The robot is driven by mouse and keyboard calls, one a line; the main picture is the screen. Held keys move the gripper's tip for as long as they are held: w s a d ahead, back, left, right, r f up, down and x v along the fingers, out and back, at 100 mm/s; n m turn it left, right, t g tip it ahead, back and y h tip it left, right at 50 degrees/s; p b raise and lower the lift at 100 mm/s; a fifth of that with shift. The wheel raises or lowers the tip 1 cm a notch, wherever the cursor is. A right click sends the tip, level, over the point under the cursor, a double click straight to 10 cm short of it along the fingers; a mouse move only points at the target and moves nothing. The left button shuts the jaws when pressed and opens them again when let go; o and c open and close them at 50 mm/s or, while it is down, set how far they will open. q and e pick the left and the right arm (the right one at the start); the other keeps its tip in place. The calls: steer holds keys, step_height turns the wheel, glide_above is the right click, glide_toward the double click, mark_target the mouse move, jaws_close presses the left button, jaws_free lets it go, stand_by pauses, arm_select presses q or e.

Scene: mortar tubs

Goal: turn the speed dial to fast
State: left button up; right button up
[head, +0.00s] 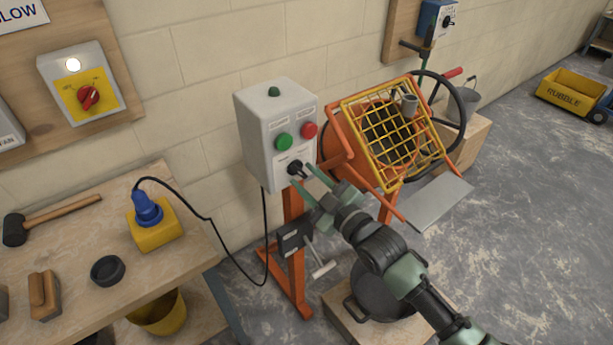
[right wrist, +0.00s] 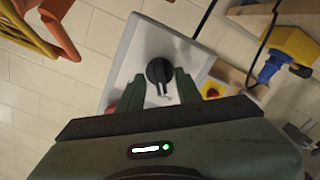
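The speed dial (head: 295,167) is a black knob low on the front of the grey control box (head: 258,130), below a green and a red button. Its scale marks are too small to read. My right gripper (head: 302,176) is just in front of the dial. In the right wrist view the dial (right wrist: 158,70) sits between the two green fingertips (right wrist: 159,84), with a gap seeming to show on each side. The right gripper is open and holds nothing. My left gripper is not in view.
The orange mixer (head: 345,150) with a yellow grid guard (head: 395,132) stands right of the box. A black cable hangs from the box to a blue plug (head: 147,210) on the workbench (head: 75,245). A black tub (head: 378,297) stands below my right arm.

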steer(key=shift+w+a, duration=0.15)
steer(key=shift+w, duration=0.1)
jaws_close()
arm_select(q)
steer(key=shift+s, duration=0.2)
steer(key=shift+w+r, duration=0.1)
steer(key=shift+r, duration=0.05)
arm_select(e)
steer(key=shift+m, duration=0.4)
steer(key=m+p, duration=0.1)
steer(key=m, duration=0.4)
steer(key=shift+f+m, duration=0.1)
steer(key=shift+m, duration=0.2)
steer(key=m+p, duration=0.1)
steer(key=m, duration=0.2)
steer(key=shift+m, duration=0.3)
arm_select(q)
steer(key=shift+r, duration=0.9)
arm_select(e)
steer(key=shift+s+m, duration=0.1)
steer(key=shift+m, duration=1.8)
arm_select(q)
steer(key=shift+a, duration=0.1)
arm_select(e)
jaws_free()
